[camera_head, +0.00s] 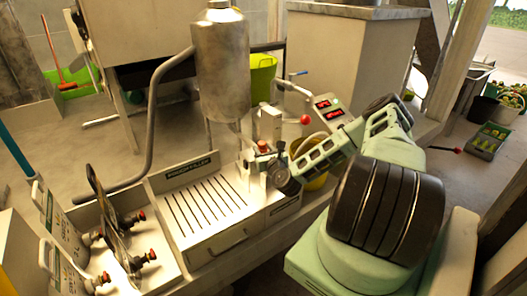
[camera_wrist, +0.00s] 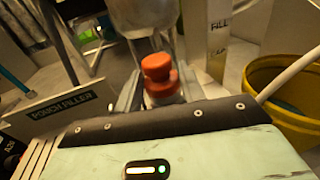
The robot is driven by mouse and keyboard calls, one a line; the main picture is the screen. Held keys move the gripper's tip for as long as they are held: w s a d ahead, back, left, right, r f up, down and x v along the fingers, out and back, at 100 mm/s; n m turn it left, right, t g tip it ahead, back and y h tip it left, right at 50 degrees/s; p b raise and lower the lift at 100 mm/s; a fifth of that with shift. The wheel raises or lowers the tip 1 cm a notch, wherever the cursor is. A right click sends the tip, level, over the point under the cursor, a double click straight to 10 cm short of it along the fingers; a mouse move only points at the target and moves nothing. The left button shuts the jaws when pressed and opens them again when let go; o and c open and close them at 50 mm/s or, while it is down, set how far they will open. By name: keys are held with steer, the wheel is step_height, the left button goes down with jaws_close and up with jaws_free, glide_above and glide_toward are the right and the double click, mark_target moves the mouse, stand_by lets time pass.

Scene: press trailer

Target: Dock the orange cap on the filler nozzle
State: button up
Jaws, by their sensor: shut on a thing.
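My gripper (camera_head: 262,164) is over the right part of the filler bench, its jaws shut on the orange cap (camera_head: 263,146). In the wrist view the cap (camera_wrist: 158,72) is a red-orange knob standing upright between the two fingers (camera_wrist: 160,90), with a pale part under it. The steel filler tank (camera_head: 221,65) stands just behind and left of the gripper. Its lower end (camera_wrist: 144,14) shows above and behind the cap in the wrist view, apart from it in the picture. I cannot make out the nozzle opening clearly.
A slotted drip tray (camera_head: 207,208) lies left of the gripper. A yellow bucket (camera_wrist: 285,100) is close on the right. A control box (camera_head: 328,106) and a red-knobbed lever (camera_head: 304,119) stand behind. Several red-tipped valve fittings (camera_head: 150,255) are at the front left.

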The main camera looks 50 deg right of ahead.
steer(key=shift+f+b, duration=0.6)
stand_by(0.3)
steer(key=o, duration=0.8)
steer(key=shift+c, duration=0.2)
steer(key=v, duration=1.1)
stand_by(0.5)
